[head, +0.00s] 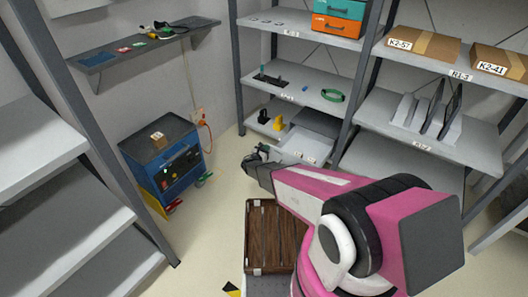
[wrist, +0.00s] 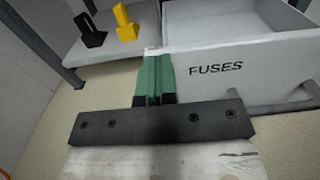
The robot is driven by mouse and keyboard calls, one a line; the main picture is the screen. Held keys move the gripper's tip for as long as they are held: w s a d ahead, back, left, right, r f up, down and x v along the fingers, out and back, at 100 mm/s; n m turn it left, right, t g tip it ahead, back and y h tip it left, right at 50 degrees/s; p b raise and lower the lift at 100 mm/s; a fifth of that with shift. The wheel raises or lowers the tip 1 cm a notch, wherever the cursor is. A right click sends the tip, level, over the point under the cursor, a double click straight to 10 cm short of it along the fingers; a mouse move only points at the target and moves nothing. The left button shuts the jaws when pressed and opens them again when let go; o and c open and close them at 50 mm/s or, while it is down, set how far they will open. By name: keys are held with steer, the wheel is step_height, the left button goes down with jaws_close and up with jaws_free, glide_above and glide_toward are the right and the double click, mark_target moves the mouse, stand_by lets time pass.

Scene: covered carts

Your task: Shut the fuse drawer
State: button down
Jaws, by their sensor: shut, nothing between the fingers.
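The fuse drawer (wrist: 225,75) is a white drawer with "FUSES" in black on its front. In the wrist view it stands open, its inside showing behind the front. A pale handle (wrist: 297,103) is on the right of the front. In the head view the drawer (head: 306,148) is low on the back rack. My gripper (wrist: 153,72) has its green fingers shut and empty. They overlap the left end of the drawer front in the wrist view; I cannot tell whether they touch it. In the head view my gripper (head: 259,152) is just left of the drawer, partly hidden by my arm.
A black block (wrist: 88,32) and a yellow block (wrist: 124,24) stand on the low shelf left of the drawer. A rack post (wrist: 47,42) is farther left. A brown slatted crate (head: 272,237) lies below my arm.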

steer(key=shift+w+d, duration=0.25)
steer(key=shift+w, duration=0.1)
steer(key=x, duration=2.6)
steer(key=shift+w+d, duration=0.1)
steer(key=shift+w, duration=0.1)
